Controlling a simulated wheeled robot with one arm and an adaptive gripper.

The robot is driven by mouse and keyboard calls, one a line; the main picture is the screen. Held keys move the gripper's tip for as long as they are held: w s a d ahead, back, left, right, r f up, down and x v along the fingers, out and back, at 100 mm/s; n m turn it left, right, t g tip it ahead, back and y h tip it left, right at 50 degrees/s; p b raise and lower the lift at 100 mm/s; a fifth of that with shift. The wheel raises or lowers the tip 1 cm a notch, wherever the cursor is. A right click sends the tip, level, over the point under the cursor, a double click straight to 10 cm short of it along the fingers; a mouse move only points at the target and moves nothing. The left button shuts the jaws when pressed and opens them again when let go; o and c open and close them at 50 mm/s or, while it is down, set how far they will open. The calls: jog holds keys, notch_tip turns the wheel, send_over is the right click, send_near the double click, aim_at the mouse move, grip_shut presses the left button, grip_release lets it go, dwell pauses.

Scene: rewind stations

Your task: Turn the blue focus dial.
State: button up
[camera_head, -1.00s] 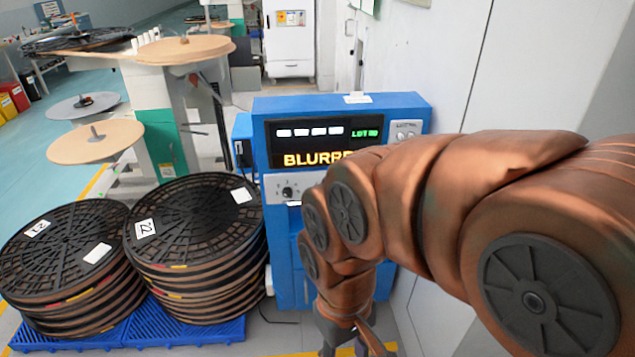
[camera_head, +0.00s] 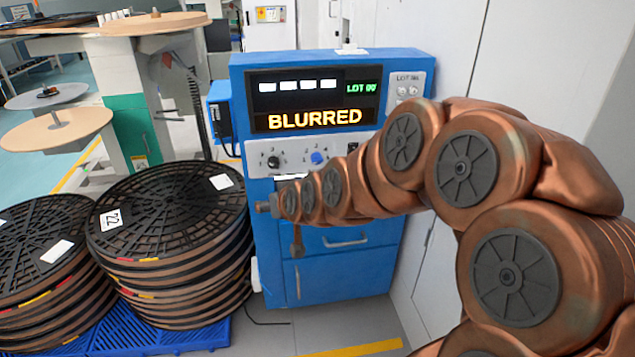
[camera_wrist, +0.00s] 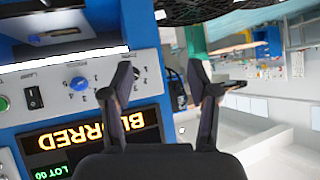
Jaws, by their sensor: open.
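The blue focus dial (camera_head: 317,157) sits on the white control strip of the blue machine, under the lit sign reading BLURRED (camera_head: 315,119). In the wrist view the blue dial (camera_wrist: 79,83) shows upside down, left of my left finger and not between the fingers. A black dial (camera_head: 273,161) is left of the blue one in the head view. My gripper (camera_wrist: 162,78) is open and empty, its dark fingers spread apart, with the left one overlapping the panel. In the head view my arm crosses in front of the machine below the dials; the fingers are not clear there.
The blue machine (camera_head: 345,268) stands against a white wall, with drawer handles below the panel. Stacks of black reels (camera_head: 165,215) on a blue pallet (camera_head: 190,340) stand to its left. A black rocker switch (camera_wrist: 33,98) and green button (camera_wrist: 3,103) show beside the dial.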

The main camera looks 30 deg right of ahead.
jog(key=w+d+f+m+t+h+b, duration=0.1)
jog(key=w+d+t+b, duration=0.1)
jog(key=w+d+b, duration=0.15)
jog(key=w+d+f+m+t+h+b, duration=0.1)
jog(key=w+d+f+t+h+b, duration=0.1)
jog(key=d, duration=0.3)
jog(key=m+t+h+b, duration=0.2)
jog(key=m+h+b, duration=0.1)
jog(key=h+b, duration=0.1)
send_near(318, 162)
jog(key=w, duration=0.2)
jog(key=shift+d+b+x, duration=0.15)
jog(key=shift+d+x, duration=0.05)
jog(key=shift+x, duration=1.8)
jog(key=shift+d+b+x, duration=0.15)
jog(key=shift+x, duration=1.8)
jog(key=shift+s, duration=0.15)
jog(key=shift+c, duration=0.5)
jog(key=c, duration=1)
jog(key=shift+c, duration=0.2)
